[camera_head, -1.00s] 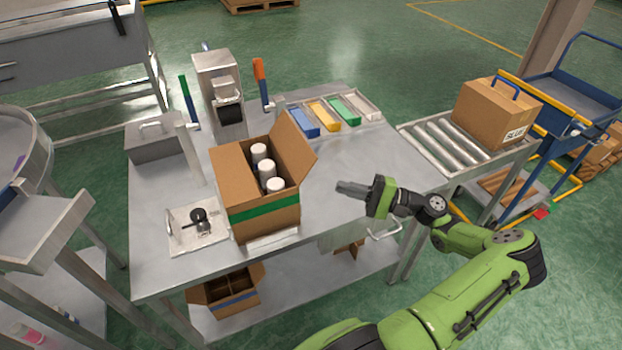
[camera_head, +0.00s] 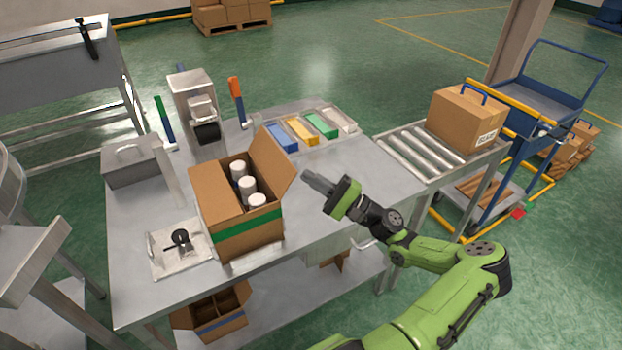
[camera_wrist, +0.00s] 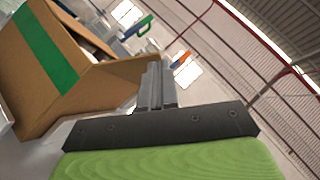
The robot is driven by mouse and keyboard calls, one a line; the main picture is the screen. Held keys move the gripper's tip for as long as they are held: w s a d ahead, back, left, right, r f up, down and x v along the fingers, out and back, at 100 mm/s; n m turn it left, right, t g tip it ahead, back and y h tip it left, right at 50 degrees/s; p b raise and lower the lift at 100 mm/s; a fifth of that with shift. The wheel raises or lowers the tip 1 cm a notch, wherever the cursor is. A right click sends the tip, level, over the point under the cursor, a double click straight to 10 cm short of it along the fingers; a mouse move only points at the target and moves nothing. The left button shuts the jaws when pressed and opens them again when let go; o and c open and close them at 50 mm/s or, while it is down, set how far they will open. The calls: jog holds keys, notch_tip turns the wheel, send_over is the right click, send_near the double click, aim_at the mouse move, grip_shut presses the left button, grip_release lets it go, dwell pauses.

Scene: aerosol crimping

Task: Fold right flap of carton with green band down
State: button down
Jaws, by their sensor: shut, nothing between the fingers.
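The carton with the green band (camera_head: 247,239) stands on the metal table, with several white-capped cans (camera_head: 247,186) inside. Its right flap (camera_head: 272,163) is raised and leans outward to the upper right. The left side shows a brown panel; I cannot tell whether a flap is folded there. My gripper (camera_head: 308,178) is shut and empty, just right of the right flap, with a small gap seeming to remain. In the wrist view the carton (camera_wrist: 84,84) is at the left, and the flap's edge reaches close to the shut fingers (camera_wrist: 156,76).
The table (camera_head: 340,205) has free room right of the carton. Coloured trays (camera_head: 303,131) lie behind it, and a crimping machine (camera_head: 194,104) stands at the back left. A white fixture plate (camera_head: 165,262) is left of the carton. A roller conveyor (camera_head: 415,155) bears a closed box (camera_head: 464,119).

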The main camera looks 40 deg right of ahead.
jog(key=shift+w+a+r, duration=0.1)
jog(key=shift+a+r, duration=0.05)
jog(key=shift+a, duration=0.15)
jog(key=shift+r, duration=0.1)
jog(key=shift+a+r+n+g+p, duration=0.15)
jog(key=shift+n+g+p, duration=0.15)
jog(key=shift+n+p, duration=0.15)
